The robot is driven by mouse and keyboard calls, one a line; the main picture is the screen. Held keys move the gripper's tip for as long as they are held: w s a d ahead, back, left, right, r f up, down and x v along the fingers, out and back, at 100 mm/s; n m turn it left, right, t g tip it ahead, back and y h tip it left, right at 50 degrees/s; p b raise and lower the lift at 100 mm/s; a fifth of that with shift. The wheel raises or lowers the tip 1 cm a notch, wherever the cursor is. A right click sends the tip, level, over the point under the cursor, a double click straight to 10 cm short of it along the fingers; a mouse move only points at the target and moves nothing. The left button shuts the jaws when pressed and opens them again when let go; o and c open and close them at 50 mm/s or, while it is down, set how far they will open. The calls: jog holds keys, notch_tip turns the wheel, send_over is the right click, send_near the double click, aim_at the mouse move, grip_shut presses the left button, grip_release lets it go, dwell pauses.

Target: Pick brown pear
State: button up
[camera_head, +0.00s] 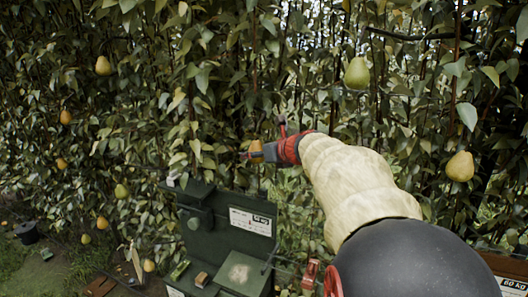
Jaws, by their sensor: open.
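My gripper (263,139) is in the middle of the camera_head view, at the end of my arm that reaches in from the lower right. Its dark fingers are open and spread. A brown-orange pear (256,149) shows between or just behind the fingers; I cannot tell whether they touch it. Part of the pear is hidden by the gripper. Another brownish-yellow pear (460,167) hangs at the right. More orange-brown pears hang at the left, one high (103,66) and one below it (65,117).
A green pear (357,73) hangs at upper right and a greenish one (121,191) at left. Dense leaves and thin branches surround my gripper. A dark green scale-like machine (242,274) stands below it. A dark bucket (27,233) is on the ground at far left.

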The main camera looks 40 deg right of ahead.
jog(key=shift+x, duration=0.8)
jog(key=c, duration=0.3)
jog(key=c, duration=1.1)
jog(key=shift+s+a+g+y+p, duration=0.4)
jog(key=shift+g+p, duration=0.3)
jog(key=shift+p, duration=3.7)
jog(key=shift+s+d+r, duration=0.1)
jog(key=shift+s+r+g+p, duration=0.15)
jog(key=shift+g+p, duration=0.35)
jog(key=shift+p, duration=0.1)
jog(key=shift+s+a+m+g+y, duration=0.2)
jog(key=shift+a+m+g+y, duration=0.05)
jog(key=shift+m+g+y, duration=0.05)
